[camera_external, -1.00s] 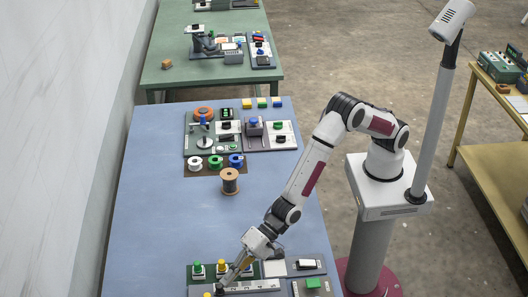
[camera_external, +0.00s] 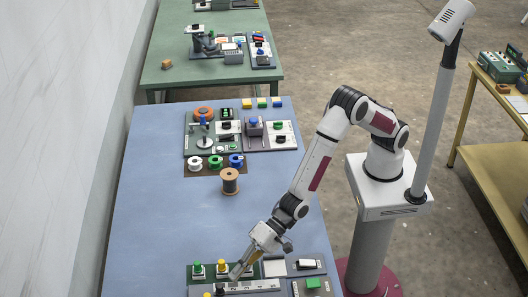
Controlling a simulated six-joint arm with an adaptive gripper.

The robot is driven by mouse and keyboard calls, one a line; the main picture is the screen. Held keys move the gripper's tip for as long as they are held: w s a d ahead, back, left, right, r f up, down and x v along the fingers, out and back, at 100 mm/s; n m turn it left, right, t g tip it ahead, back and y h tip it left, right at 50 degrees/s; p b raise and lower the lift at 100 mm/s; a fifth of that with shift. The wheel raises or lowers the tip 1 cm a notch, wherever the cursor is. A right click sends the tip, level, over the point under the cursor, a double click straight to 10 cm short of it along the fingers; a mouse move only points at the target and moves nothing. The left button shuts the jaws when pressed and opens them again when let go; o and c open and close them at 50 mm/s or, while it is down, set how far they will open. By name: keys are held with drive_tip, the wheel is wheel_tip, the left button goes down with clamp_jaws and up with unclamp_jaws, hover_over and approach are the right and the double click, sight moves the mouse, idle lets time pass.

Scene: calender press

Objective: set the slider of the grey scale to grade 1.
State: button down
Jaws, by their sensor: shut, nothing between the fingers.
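The grey scale (camera_external: 262,284) is a long light bar with dark marks at the bottom of the view, on a panel at the near end of the blue table. A small dark block (camera_external: 220,288) at its left end looks like the slider. The marks are too small to tell which grade it stands at. My gripper (camera_external: 236,274) points down and left, shut and empty. Its tips are right of and above the dark block in the picture, apart from it, and cover part of the scale's far edge.
Green and yellow buttons (camera_external: 197,268) stand behind the scale, close to my gripper. The middle of the blue table (camera_external: 170,220) is clear.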

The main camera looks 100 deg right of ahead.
drive_tip(key=shift+s+d, duration=0.25)
drive_tip(key=shift+s, duration=0.15)
drive_tip(key=v, duration=1)
drive_tip(key=shift+w, duration=0.15)
drive_tip(key=s+d+r+n+h, duration=0.15)
drive_tip(key=d+r, duration=0.25)
drive_tip(key=d, duration=0.4)
drive_tip(key=s+d+r+n+g+h, duration=0.1)
drive_tip(key=s+d+r+n, duration=0.2)
drive_tip(key=d, duration=0.5)
drive_tip(key=s+d+r+n+h, duration=0.1)
drive_tip(key=s+d+r, duration=0.1)
drive_tip(key=d+r, duration=0.45)
drive_tip(key=s+d+n+g+h, duration=0.1)
drive_tip(key=s+d+n, duration=0.1)
drive_tip(key=s+d, duration=0.7)
drive_tip(key=s+d+n+g+h, duration=0.2)
drive_tip(key=s+d, duration=0.7)
drive_tip(key=s, duration=0.5)
drive_tip(key=shift+d+r+n, duration=0.15)
drive_tip(key=shift+d+n, duration=0.25)
drive_tip(key=shift+n, duration=0.25)
drive_tip(key=shift+s+h, duration=0.1)
drive_tip(key=shift+h, duration=0.15)
idle(0.5)
